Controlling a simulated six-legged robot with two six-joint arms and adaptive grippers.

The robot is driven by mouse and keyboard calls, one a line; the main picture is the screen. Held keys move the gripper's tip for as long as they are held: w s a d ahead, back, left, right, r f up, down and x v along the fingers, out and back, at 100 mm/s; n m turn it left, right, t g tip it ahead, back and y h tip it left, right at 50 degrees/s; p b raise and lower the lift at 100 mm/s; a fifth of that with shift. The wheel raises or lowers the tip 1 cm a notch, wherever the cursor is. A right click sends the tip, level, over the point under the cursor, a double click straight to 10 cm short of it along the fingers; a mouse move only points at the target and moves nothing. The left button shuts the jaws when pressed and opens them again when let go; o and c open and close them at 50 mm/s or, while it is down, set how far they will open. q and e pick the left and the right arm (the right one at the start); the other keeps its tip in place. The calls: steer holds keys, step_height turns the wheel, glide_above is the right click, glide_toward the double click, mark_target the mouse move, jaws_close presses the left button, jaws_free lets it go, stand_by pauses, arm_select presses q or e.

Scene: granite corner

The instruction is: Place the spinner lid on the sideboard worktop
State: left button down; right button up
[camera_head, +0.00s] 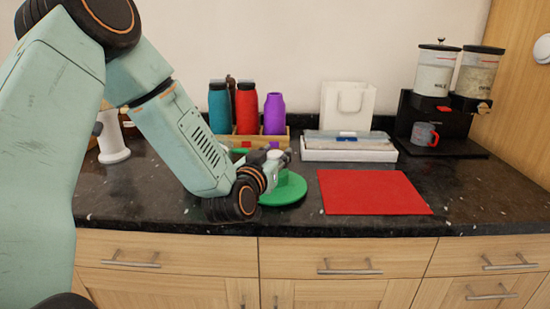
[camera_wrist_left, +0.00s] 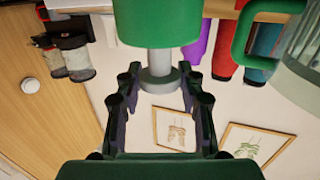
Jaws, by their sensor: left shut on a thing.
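The spinner lid (camera_head: 287,192) is a green disc with a raised green middle and a pale grey knob, low over the dark speckled worktop (camera_head: 130,205). I cannot tell whether it touches the stone. My left gripper (camera_head: 277,160) is shut on its knob. The left wrist view shows the grey knob (camera_wrist_left: 160,84) between the fingers of the left gripper (camera_wrist_left: 160,74), with the green lid body (camera_wrist_left: 158,22) beyond. Behind my arm some green shows, and the wrist view has a clear vessel (camera_wrist_left: 303,50) with a green handle. My right gripper is out of view.
A red mat (camera_head: 373,192) lies right of the lid. Behind are a wooden holder with teal, red and purple bottles (camera_head: 274,114), a white tray (camera_head: 350,155) and a white bag (camera_head: 347,107). A black dispenser stand (camera_head: 450,128) with a mug stands at right.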

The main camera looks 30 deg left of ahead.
arm_select(q)
steer(key=shift+w+d+r, duration=0.15)
steer(key=shift+d, duration=0.15)
steer(key=c, duration=1.1)
jaws_free()
steer(key=shift+a+f, duration=0.2)
steer(key=shift+o, duration=1.4)
steer(key=shift+d, duration=0.2)
